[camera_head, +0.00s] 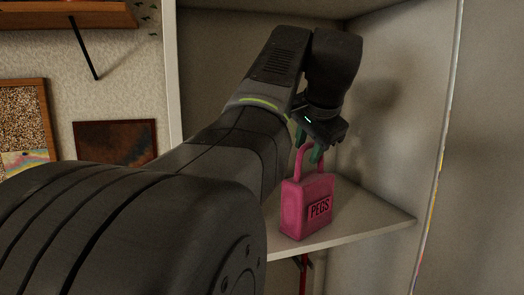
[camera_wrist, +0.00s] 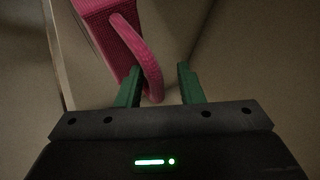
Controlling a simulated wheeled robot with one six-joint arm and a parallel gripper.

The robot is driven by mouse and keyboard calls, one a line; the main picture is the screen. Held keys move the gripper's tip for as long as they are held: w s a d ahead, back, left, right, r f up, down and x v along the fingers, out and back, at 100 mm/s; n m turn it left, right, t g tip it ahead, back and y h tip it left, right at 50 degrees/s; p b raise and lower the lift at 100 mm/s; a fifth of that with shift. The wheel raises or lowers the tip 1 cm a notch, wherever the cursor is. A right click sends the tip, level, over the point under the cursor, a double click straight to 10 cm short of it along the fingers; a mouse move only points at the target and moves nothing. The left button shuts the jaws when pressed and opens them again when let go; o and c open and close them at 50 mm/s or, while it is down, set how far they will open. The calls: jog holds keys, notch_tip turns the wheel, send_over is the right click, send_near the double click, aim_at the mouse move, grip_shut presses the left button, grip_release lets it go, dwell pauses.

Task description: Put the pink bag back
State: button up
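The pink bag (camera_head: 305,208), labelled PEGS, stands upright on a pale corner shelf (camera_head: 365,226). Its looped handle rises from the top. My gripper (camera_head: 309,148) is above the bag, pointing down, with its green fingers at the handle. In the wrist view the fingers (camera_wrist: 160,72) are apart. The handle (camera_wrist: 150,62) of the pink bag (camera_wrist: 98,28) passes between them, close to the left finger, with a gap to the right finger. Part of the shelf is hidden behind my arm.
Cabinet walls (camera_head: 405,120) close in behind and to the right of the bag. A red item (camera_head: 303,265) shows below the shelf. At left are a wooden wall shelf (camera_head: 60,17), a corkboard (camera_head: 22,110) and a dark picture (camera_head: 115,142). The shelf right of the bag is bare.

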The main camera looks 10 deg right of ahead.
jog(key=v, duration=1)
jog(key=shift+s+r, duration=0.25)
jog(key=shift+s, duration=0.05)
jog(key=shift+c, duration=0.4)
dwell(0.4)
